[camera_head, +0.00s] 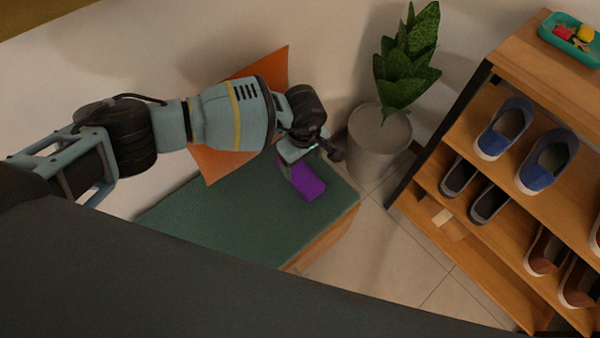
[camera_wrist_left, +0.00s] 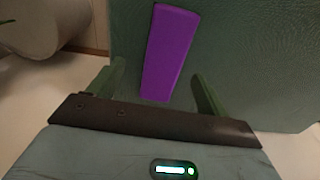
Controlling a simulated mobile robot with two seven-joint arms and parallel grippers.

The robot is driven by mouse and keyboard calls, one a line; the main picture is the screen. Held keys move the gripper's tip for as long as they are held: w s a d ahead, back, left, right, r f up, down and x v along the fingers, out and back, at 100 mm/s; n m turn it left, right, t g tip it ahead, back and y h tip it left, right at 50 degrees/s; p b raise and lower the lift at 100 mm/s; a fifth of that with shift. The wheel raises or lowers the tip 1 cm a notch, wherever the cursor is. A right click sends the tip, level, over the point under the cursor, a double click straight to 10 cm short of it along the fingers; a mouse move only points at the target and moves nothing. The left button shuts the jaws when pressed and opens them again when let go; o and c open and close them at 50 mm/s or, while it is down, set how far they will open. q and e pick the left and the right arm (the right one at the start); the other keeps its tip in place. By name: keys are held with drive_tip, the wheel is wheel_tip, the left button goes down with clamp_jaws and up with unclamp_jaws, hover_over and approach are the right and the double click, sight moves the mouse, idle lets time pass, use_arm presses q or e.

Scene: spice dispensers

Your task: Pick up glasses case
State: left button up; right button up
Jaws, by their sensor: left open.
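The glasses case is a purple, elongated box (camera_head: 306,182) lying on the green cushioned top of a bench (camera_head: 230,215), near its right end. My left gripper (camera_head: 293,172) is over the case in the head view and hides part of it. In the left wrist view the purple case (camera_wrist_left: 170,50) lies ahead, and its near end sits between the two fingers of the left gripper (camera_wrist_left: 160,85). The fingers are open, with a gap on each side of the case. The right gripper is not in view.
An orange cushion (camera_head: 222,170) leans on the wall behind the bench. A potted plant (camera_head: 380,140) stands just right of the bench. A wooden shoe rack (camera_head: 560,85) with several shoes and a teal tray (camera_head: 570,40) on top is at the right. Tiled floor lies between.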

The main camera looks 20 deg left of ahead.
sight(299, 171)
use_arm(q)
drive_tip(key=shift+s+a+f+b, duration=0.1)
drive_tip(key=shift+a+f+b, duration=0.15)
drive_tip(key=shift+f, duration=0.95)
drive_tip(key=shift+s+a+f+b, duration=0.1)
drive_tip(key=shift+f+b, duration=0.1)
drive_tip(key=shift+f, duration=0.95)
drive_tip(key=shift+w+f, duration=0.1)
drive_tip(key=shift+f, duration=0.45)
drive_tip(key=c, duration=1.1)
drive_tip(key=shift+r, duration=0.1)
